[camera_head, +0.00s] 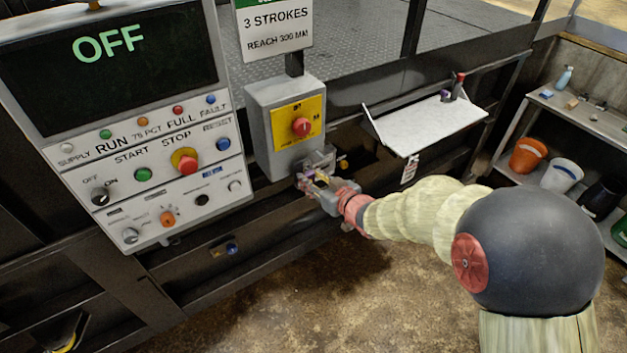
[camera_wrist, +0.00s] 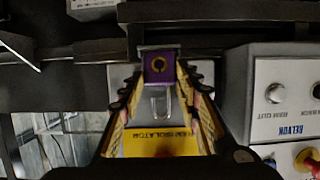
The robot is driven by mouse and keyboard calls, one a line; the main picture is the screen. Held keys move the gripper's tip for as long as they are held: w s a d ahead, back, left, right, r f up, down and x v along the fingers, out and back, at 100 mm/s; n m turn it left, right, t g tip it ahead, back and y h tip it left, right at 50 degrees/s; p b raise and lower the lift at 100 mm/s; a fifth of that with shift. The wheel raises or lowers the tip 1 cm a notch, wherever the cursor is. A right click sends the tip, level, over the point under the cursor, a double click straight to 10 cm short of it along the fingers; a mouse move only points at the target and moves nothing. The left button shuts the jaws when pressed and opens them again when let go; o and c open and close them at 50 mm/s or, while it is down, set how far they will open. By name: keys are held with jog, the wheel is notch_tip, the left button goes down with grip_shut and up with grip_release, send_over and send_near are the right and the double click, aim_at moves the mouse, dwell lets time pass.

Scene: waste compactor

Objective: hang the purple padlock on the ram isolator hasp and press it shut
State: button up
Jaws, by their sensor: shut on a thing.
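The purple padlock (camera_wrist: 159,66) is between my gripper's fingers in the wrist view, its keyhole face toward the camera. Its pale shackle (camera_wrist: 160,102) points down the picture, toward the yellow isolator label (camera_wrist: 160,146). My gripper (camera_head: 314,179) is shut on the padlock, just below the grey ram isolator box (camera_head: 268,120). The box carries a yellow plate with a red rotary knob (camera_head: 301,127). The hasp cannot be made out clearly behind the fingers, and I cannot tell whether the shackle passes through it.
The control panel (camera_head: 145,125) stands left of the isolator; its display reads OFF. A white shelf (camera_head: 425,127) to the right holds a small purple item (camera_head: 445,95) and a red-topped item (camera_head: 459,80). Buckets (camera_head: 528,155) stand at the far right. The floor in front is clear.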

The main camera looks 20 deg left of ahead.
jog(key=shift+w+a, duration=0.55)
jog(key=shift+a, duration=0.05)
dwell(0.3)
jog(key=shift+f, duration=0.15)
dwell(0.5)
jog(key=o, duration=1)
jog(key=shift+o, duration=0.4)
jog(key=shift+s+d, duration=0.1)
jog(key=shift+c, duration=0.4)
jog(key=p+v, duration=0.2)
jog(key=v, duration=0.4)
jog(key=shift+s+d, duration=0.25)
